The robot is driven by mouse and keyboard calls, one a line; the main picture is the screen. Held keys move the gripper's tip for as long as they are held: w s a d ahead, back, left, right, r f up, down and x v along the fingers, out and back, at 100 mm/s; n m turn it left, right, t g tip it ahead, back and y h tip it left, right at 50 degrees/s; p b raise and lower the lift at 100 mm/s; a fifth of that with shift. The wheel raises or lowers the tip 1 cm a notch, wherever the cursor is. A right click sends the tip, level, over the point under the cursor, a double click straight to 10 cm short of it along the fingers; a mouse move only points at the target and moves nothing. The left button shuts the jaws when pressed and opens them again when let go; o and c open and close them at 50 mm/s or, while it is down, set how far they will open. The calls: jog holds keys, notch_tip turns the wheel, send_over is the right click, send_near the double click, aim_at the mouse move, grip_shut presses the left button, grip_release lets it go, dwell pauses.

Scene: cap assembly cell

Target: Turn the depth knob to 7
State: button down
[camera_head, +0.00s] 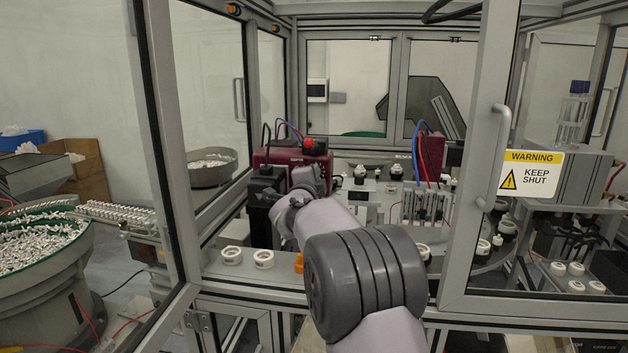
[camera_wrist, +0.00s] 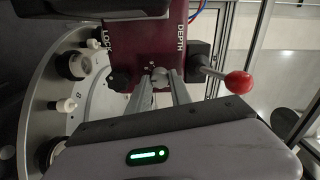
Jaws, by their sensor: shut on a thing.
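In the wrist view a maroon housing (camera_wrist: 148,50) carries the printed words LOCK and DEPTH. My gripper (camera_wrist: 161,80) is shut on the small grey depth knob (camera_wrist: 159,73) on the housing's face, near the DEPTH label. The fingers cover much of the knob, and its scale marks are too small to read, so I cannot tell its setting. A dark lock knob (camera_wrist: 120,78) sits to the left, near LOCK. In the head view the maroon housing (camera_head: 272,158) stands behind my arm, which hides the knobs and fingertips.
A lever with a red ball (camera_wrist: 238,82) sticks out right of the fingers. A round plate (camera_wrist: 42,85) with dark and white fittings lies at left. In the head view door frames (camera_head: 480,160) flank my arm, and white rings (camera_head: 263,259) rest on the cell's front ledge.

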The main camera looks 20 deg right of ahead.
jog(key=c, duration=1.2)
grip_release()
jog(key=shift+o, duration=0.2)
jog(key=v, duration=1.7)
jog(key=shift+b, duration=0.45)
jog(key=shift+s+a, duration=0.15)
jog(key=shift+a, duration=0.05)
jog(key=s+a+f+n+g+y+b, duration=0.1)
jog(key=s+a+f+n+y, duration=0.2)
jog(key=s+a+n+y, duration=0.4)
jog(key=s+a+f+n+g+y+b, duration=0.1)
jog(key=s+a+f+n+y, duration=0.35)
jog(key=s+a, duration=0.35)
jog(key=s+f+n+g, duration=0.3)
jog(key=s+f, duration=0.2)
jog(key=s, duration=0.5)
jog(key=s+f+n+g+b, duration=0.1)
jog(key=s+f+n+g, duration=0.2)
jog(key=s+f, duration=0.3)
jog(key=s+g, duration=0.1)
jog(key=s, duration=0.4)
jog(key=shift+a+f+n, duration=0.2)
jog(key=shift+a+n, duration=0.1)
jog(key=shift+n, duration=0.05)
